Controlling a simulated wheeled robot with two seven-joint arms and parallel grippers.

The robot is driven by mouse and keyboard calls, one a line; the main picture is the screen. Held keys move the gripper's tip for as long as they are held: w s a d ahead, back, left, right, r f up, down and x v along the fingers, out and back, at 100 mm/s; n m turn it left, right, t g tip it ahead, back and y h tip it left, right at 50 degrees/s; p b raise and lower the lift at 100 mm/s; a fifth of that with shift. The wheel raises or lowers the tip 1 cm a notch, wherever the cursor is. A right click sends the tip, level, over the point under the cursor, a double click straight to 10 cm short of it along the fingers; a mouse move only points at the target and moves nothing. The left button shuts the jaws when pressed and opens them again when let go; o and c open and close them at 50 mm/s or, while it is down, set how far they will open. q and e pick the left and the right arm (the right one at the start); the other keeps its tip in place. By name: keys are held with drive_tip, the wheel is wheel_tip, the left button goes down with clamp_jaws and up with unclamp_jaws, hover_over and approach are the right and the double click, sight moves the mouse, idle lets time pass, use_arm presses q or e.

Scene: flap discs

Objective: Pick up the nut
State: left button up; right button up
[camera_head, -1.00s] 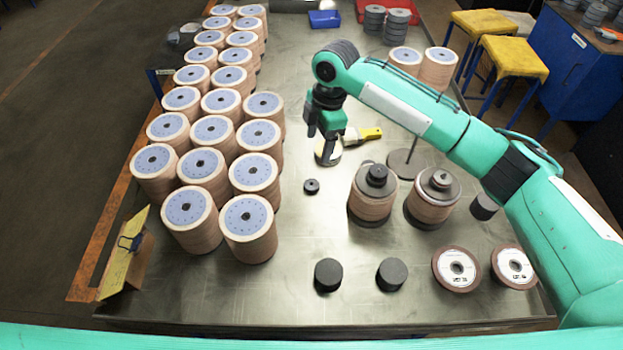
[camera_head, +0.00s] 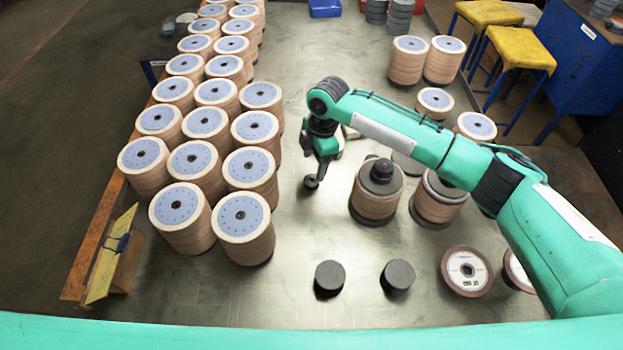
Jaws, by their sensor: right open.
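The nut (camera_head: 311,182) is a small dark round piece on the metal table, in the middle of the head view. My right gripper (camera_head: 314,174) is directly at it, pointing down, with the fingertips partly covering it. The jaws are open. Whether the fingers touch the nut cannot be told from this view. Another dark nut-like piece (camera_head: 382,168) sits on top of a stack of discs (camera_head: 375,196) to the right. My left gripper is not in view.
Several stacks of discs (camera_head: 243,215) fill the table's left side. Two black cylinders (camera_head: 329,276) stand at the front, with a labelled disc (camera_head: 465,270) to their right. A second disc stack (camera_head: 437,205) stands under my right arm. The table between the left stacks and the nut is clear.

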sight(313, 176)
drive_tip(key=shift+s+f+p, duration=0.2)
drive_tip(key=shift+f+p, duration=0.15)
drive_tip(key=shift+f, duration=0.2)
drive_tip(key=f, duration=0.1)
drive_tip(key=f+p, duration=0.1)
drive_tip(key=f, duration=0.1)
drive_tip(key=shift+s+a+f, duration=0.15)
drive_tip(key=shift+s+f, duration=0.05)
drive_tip(key=shift+f, duration=0.1)
drive_tip(key=shift+a+f, duration=0.1)
drive_tip(key=shift+f, duration=0.35)
drive_tip(key=shift+c, duration=0.2)
drive_tip(key=c, duration=1)
